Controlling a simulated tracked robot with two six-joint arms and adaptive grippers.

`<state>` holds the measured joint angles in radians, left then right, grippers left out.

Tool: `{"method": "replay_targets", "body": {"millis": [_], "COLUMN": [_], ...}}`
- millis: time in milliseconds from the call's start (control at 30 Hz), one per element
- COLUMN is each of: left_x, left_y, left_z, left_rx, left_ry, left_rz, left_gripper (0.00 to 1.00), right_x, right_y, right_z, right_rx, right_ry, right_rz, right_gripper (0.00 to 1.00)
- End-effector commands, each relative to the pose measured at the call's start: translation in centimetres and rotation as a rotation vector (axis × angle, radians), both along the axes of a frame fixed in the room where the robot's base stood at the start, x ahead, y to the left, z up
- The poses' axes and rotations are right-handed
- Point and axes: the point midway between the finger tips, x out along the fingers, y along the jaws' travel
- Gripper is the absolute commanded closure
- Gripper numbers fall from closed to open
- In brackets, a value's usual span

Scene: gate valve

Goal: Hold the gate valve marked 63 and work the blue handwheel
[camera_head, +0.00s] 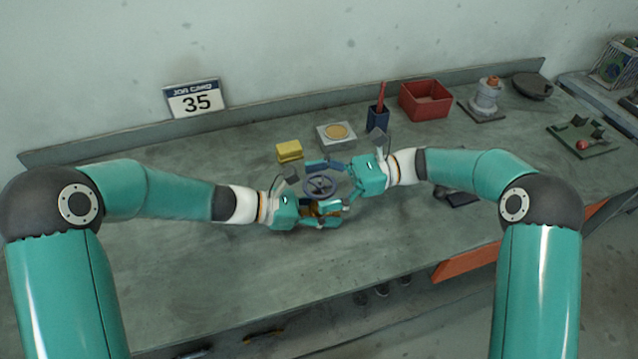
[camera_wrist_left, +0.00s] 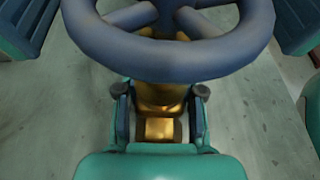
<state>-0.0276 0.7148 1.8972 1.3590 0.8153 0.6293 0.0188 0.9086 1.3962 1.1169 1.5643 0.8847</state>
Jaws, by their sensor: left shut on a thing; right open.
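The gate valve has a brass body (camera_head: 317,209) and a blue handwheel (camera_head: 319,186) on top, seen mid-table in the head view. My left gripper (camera_head: 324,213) is shut on the brass body below the wheel. In the left wrist view the wheel (camera_wrist_left: 165,62) fills the top, and the brass body (camera_wrist_left: 160,97) sits between my left fingers. My right gripper (camera_head: 331,183) is open, with its fingers on either side of the handwheel. Whether they touch the rim I cannot tell. No mark 63 is readable on the valve.
Behind the valve stand a yellow block (camera_head: 289,151), a grey block with a round tan top (camera_head: 336,135), a dark blue holder (camera_head: 377,118) and a red bin (camera_head: 426,99). A job card reading 35 (camera_head: 195,98) stands at the back left. The table's front left is clear.

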Motion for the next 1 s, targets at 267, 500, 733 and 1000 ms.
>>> {"method": "replay_targets", "body": {"millis": [267, 500, 733, 1000], "left_x": [-0.04, -0.05, -0.07, -0.08], "left_y": [-0.01, -0.01, -0.03, -0.04], "left_z": [-0.04, -0.04, -0.05, -0.04], "left_rx": [0.0, 0.0, 0.001, 0.0], "left_ry": [0.001, 0.001, 0.001, 0.001], "left_rz": [-0.001, -0.001, -0.002, -0.003], "left_gripper": [1.0, 1.0, 1.0, 1.0], "right_x": [0.01, 0.03, 0.03, 0.02], "right_y": [-0.04, -0.06, -0.06, -0.08], "right_z": [0.01, 0.0, 0.06, 0.14], "right_rx": [0.0, 0.0, 0.001, 0.003], "right_ry": [0.0, 0.0, -0.002, 0.0], "right_rz": [0.0, 0.0, -0.017, -0.126], "right_gripper": [0.31, 0.69, 0.69, 0.69]}}
